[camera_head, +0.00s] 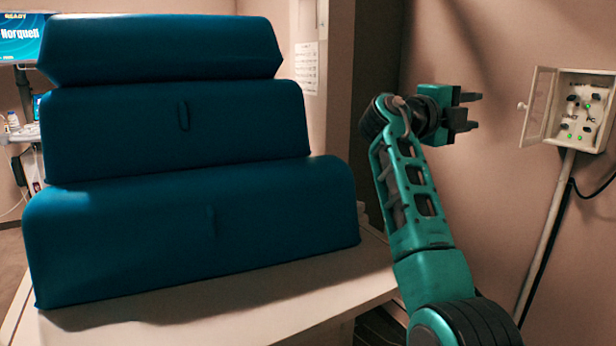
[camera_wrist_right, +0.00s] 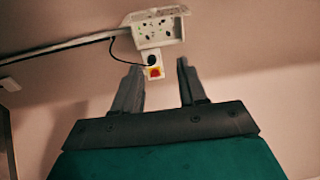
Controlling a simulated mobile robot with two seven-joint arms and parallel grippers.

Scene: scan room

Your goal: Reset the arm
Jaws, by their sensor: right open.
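My right arm rises from the bottom right of the head view and bends up at the elbow. My right gripper (camera_head: 470,111) is at its end, with two dark fingers apart and pointing right, toward the wall box. The gripper is open and empty. In the right wrist view the two fingers (camera_wrist_right: 158,86) stand apart with nothing between them but the wall and box beyond. My left gripper is not in view.
A white wall box (camera_head: 586,110) with switches, green lights and an open door hangs at right; it also shows in the wrist view (camera_wrist_right: 158,30), above a red-and-yellow button (camera_wrist_right: 154,72). Stacked blue cushions (camera_head: 190,235) stand on a white table (camera_head: 250,310) at left. A screen (camera_head: 20,38) stands behind.

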